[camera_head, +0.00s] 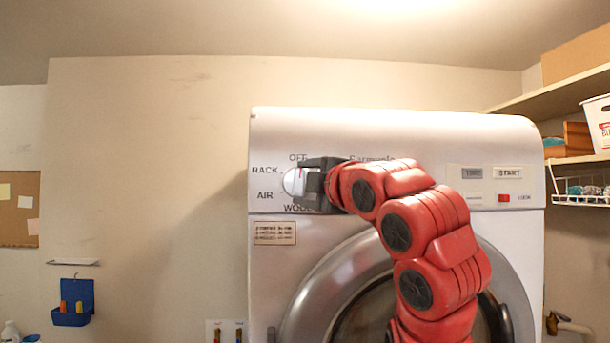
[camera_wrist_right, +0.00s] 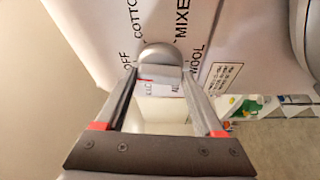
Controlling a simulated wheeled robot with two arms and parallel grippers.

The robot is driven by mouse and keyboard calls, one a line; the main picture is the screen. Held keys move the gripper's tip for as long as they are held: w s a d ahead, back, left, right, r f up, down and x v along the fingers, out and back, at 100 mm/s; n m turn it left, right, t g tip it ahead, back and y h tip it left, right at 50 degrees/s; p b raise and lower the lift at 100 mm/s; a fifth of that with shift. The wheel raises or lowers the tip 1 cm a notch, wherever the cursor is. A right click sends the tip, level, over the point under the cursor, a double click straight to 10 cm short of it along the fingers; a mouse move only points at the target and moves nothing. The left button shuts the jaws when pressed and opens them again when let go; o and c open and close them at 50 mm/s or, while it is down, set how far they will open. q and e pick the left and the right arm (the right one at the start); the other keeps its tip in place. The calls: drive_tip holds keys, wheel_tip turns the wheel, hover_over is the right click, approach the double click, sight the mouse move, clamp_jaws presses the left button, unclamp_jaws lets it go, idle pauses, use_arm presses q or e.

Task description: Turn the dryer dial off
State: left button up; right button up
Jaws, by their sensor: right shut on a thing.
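The dryer (camera_head: 330,133) stands against the wall, with its dial (camera_head: 292,182) at the left of its panel. Labels around the dial read OFF, RACK, AIR and WOOL in the head view. My right gripper (camera_head: 308,184) is at the dial, its fingers on either side of the knob. In the right wrist view the rounded silver dial (camera_wrist_right: 160,58) sits between the two fingertips of the right gripper (camera_wrist_right: 160,78), which is shut on it. The gripper hides part of the dial and some labels, so the exact setting is hard to read. My left gripper is not in view.
The round dryer door (camera_head: 325,280) is below the panel, partly behind my right arm. A red button (camera_head: 504,198) is at the panel's right. Shelves (camera_head: 555,95) with boxes stand at the right. A blue wall holder (camera_head: 72,310) hangs at the left; the wall between is clear.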

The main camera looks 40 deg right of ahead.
drive_tip(key=shift+n+g+p, duration=0.3)
drive_tip(key=shift+n+p, duration=0.05)
drive_tip(key=shift+n, duration=0.25)
drive_tip(key=o, duration=1.4)
drive_tip(key=shift+a, duration=0.1)
